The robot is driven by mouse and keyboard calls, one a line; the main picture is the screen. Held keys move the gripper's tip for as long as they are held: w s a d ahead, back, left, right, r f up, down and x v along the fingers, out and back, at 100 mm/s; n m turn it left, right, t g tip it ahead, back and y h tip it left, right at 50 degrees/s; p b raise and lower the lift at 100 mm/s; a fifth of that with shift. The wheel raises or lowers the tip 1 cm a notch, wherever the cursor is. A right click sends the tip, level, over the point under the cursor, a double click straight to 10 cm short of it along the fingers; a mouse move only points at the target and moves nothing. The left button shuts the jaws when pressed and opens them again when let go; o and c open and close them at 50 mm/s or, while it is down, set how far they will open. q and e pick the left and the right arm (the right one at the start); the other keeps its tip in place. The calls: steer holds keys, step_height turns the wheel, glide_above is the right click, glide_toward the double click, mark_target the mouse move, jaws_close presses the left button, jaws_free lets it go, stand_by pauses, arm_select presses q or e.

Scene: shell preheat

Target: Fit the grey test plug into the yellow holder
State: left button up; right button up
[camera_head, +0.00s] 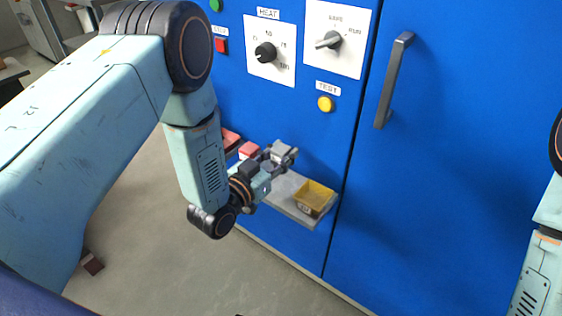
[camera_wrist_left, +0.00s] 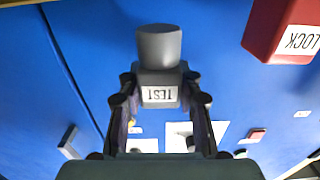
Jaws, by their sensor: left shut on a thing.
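The grey test plug (camera_head: 282,150) is held at the tip of my left gripper (camera_head: 277,158), above the shelf in the head view. In the left wrist view the plug (camera_wrist_left: 158,48) has a rounded grey end pointing away from the gripper and a white TEST label on its body. The fingers of my left gripper (camera_wrist_left: 160,97) are shut on its sides. The yellow holder (camera_head: 315,197) is an open box with a small label on its front, at the right end of the shelf. The plug is apart from it, up and to its left. My right gripper is out of view.
The grey shelf (camera_head: 283,190) sticks out from the blue cabinet (camera_head: 450,190). A red block (camera_head: 249,150) is left of the plug; a red LOCK block (camera_wrist_left: 285,28) shows in the wrist view. Knobs, a yellow button (camera_head: 325,104) and a door handle (camera_head: 394,80) are above.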

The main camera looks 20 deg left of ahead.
arm_select(q)
steer(key=shift+h, duration=0.3)
steer(key=r, duration=0.2)
steer(key=d+r+p, duration=0.1)
steer(key=r, duration=0.2)
steer(key=shift+s, duration=0.1)
steer(key=s+d+r+m+g+h, duration=0.1)
steer(key=s+d+m+g+h, duration=0.3)
steer(key=d, duration=0.3)
steer(key=shift+m+h, duration=0.3)
steer(key=shift+h, duration=0.4)
steer(key=f+b, duration=0.1)
steer(key=f, duration=0.1)
steer(key=f+b, duration=0.1)
steer(key=f, duration=0.1)
steer(key=w+d+f+b, duration=0.1)
steer(key=f, duration=0.1)
steer(key=shift+f+b, duration=0.85)
steer(key=shift+f, duration=1.15)
steer(key=shift+s, duration=0.1)
steer(key=shift+f, duration=0.15)
steer(key=shift+f, duration=0.15)
steer(key=o, duration=1.2)
steer(key=shift+c, duration=0.2)
